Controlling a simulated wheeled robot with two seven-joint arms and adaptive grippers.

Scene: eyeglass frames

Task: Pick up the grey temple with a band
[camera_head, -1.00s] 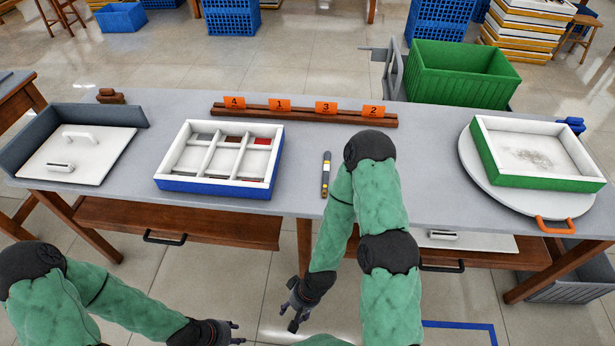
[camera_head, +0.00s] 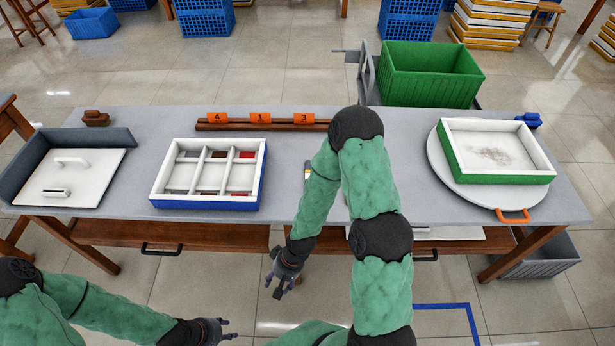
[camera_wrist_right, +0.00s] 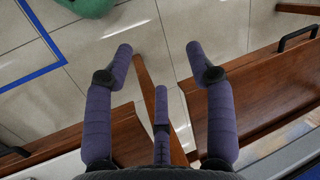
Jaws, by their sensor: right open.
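A white divided tray with blue outer walls (camera_head: 207,201) stands on the left half of the table. Its compartments hold small grey and red pieces. A grey piece (camera_head: 188,156) shows in the back left compartment; I cannot tell whether it has a band. My right gripper (camera_head: 282,287) is open and empty, in front of the table's front edge and below the tray. My left gripper (camera_head: 228,329) looks open and empty, low in front of the table.
A brown rail (camera_head: 278,126) with orange number cards lies behind the tray. A grey tray with a white lidded panel (camera_head: 95,180) is at left. A green-sided white tray (camera_head: 500,180) sits on a round board (camera_head: 438,163) at right.

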